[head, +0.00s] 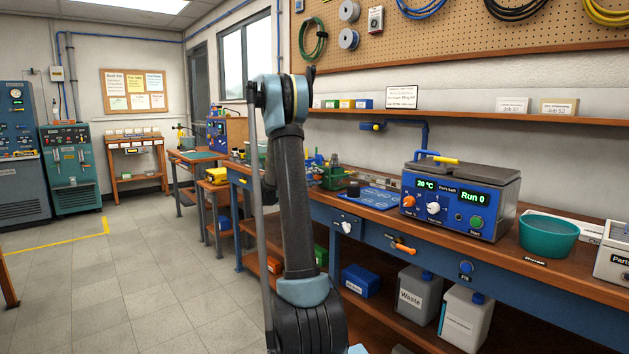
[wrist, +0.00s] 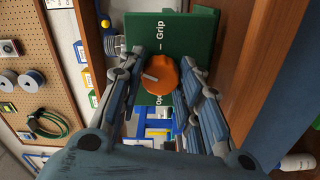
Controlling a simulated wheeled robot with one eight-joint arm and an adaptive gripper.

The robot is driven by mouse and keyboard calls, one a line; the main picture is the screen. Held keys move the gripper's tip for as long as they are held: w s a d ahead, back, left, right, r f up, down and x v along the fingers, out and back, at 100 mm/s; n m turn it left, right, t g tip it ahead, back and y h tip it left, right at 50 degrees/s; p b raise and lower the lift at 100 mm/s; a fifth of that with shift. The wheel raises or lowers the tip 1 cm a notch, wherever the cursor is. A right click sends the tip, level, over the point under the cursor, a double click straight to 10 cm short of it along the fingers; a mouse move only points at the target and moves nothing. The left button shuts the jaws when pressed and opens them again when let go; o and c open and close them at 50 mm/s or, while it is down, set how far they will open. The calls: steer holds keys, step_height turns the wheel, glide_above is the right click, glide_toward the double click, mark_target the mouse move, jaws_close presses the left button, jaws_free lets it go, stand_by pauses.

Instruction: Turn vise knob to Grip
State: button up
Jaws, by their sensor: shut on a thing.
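In the wrist view the green vise body (wrist: 205,32) fills the upper middle, with its lettering turned sideways. Its orange knob (wrist: 166,88) sits between the two fingers of my gripper (wrist: 165,73), which are closed on its sides. A pale pointer mark on the knob faces left in this view. The "Grip" label is at the upper right of the knob; the "Op..." label below it is partly covered by the knob and a finger. In the head view my upright arm hides the gripper, and I cannot make out the knob there.
In the head view a blue control box (head: 455,210) and a teal bowl (head: 549,236) stand on the wooden bench at right. A pegboard (head: 460,35) hangs above. The floor (head: 150,270) at left is clear.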

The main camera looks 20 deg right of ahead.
steer(key=m, duration=0.6)
steer(key=shift+a+f+m, duration=0.1)
steer(key=shift+m, duration=0.2)
steer(key=m, duration=0.6)
steer(key=shift+m, duration=0.4)
steer(key=o, duration=1.1)
steer(key=v, duration=1.2)
